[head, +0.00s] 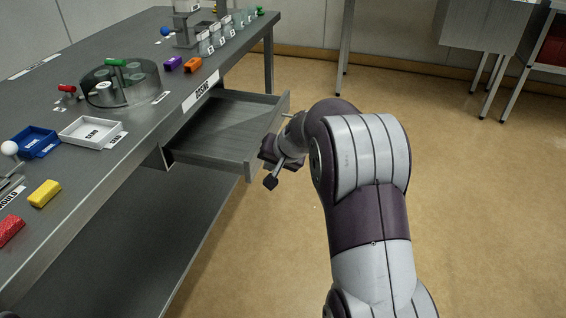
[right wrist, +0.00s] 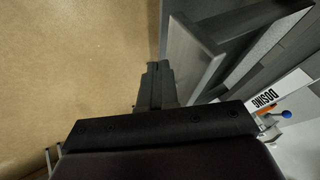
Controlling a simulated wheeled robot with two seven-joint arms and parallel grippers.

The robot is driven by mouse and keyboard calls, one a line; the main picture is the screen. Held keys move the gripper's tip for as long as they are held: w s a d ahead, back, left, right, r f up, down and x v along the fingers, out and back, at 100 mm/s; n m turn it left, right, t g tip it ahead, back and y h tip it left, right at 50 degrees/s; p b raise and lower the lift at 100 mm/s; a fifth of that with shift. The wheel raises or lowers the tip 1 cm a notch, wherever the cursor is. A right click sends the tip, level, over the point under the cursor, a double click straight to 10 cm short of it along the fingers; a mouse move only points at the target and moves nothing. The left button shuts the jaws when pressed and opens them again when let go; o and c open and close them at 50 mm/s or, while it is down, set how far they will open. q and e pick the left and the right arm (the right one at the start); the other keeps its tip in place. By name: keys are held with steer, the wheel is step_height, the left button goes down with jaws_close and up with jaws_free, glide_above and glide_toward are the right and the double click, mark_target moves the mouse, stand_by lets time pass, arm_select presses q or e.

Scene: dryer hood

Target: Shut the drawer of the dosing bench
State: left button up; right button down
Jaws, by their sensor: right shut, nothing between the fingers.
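The drawer (head: 225,135) of the dosing bench (head: 130,120) is pulled out toward the right in the head view, and its inside looks empty. A small pale handle shows on its front, close to my right wrist. My right gripper (head: 272,172) is shut and empty beside the drawer's front panel. In the right wrist view the shut fingers (right wrist: 157,82) are just left of the drawer's front panel (right wrist: 192,62); I cannot tell whether they touch it. The label DOSING (right wrist: 275,98) is on the bench edge. My left gripper is not in view.
On the bench top are a round clear container (head: 120,85), a white tray (head: 90,132), a blue tray (head: 35,142), and yellow (head: 45,193), purple and orange blocks. Another metal unit (head: 485,25) stands at the back right. The floor right of the drawer is clear.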

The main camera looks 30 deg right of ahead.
steer(key=shift+w+a, duration=0.65)
steer(key=shift+w, duration=0.1)
